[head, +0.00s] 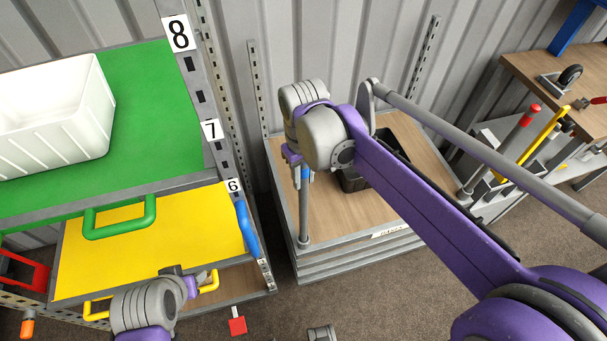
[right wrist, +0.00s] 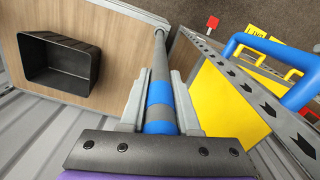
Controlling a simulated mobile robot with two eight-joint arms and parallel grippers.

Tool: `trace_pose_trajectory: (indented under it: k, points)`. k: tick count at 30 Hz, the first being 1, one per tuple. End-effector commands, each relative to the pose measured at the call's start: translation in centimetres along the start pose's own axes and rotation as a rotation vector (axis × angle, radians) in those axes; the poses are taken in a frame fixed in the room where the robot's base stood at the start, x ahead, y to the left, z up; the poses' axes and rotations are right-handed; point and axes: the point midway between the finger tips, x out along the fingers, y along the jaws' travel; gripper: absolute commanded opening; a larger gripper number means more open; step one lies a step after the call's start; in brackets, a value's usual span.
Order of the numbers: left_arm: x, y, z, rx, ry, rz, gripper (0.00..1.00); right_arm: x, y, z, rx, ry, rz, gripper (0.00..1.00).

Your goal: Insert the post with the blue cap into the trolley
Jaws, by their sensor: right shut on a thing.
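The post with the blue cap is a slim grey rod with blue near its top (head: 305,177). In the right wrist view the post (right wrist: 160,95) shows blue bands between the fingers. My right gripper (head: 297,158) is shut on its upper part, and the wrist view shows the fingers (right wrist: 159,108) on both sides. The post hangs about upright, its lower end over the front left corner of a grey-rimmed wooden deck (head: 345,215). I cannot tell whether that end touches or sits in anything, or whether this deck is the trolley. My left gripper (head: 183,285) is at the yellow shelf's front; its fingers are unclear.
A black bin (head: 352,181) stands on the deck. A numbered rack with green (head: 160,120) and yellow (head: 150,240) shelves is at left, with a blue handle (head: 246,226) near the deck. A red-capped post (head: 530,115) and a workbench (head: 535,75) are at right.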

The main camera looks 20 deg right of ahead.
Motion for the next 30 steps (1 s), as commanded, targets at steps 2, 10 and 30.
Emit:
trace_pose_trajectory:
  k: [2,10,30]
  points:
    - [0.2,0.0,0.1,0.0,-0.001,0.0,0.5,0.3,0.0,0.0,0.0,0.0,0.0,0.0]
    - [0.5,0.0,0.5,0.0,-0.003,0.0,0.5,0.9,0.0,0.0,0.0,0.0,0.0,0.0]
    - [0.6,0.0,0.5,0.0,-0.004,0.0,0.5,1.1,0.0,0.0,0.0,0.0,0.0,0.65]
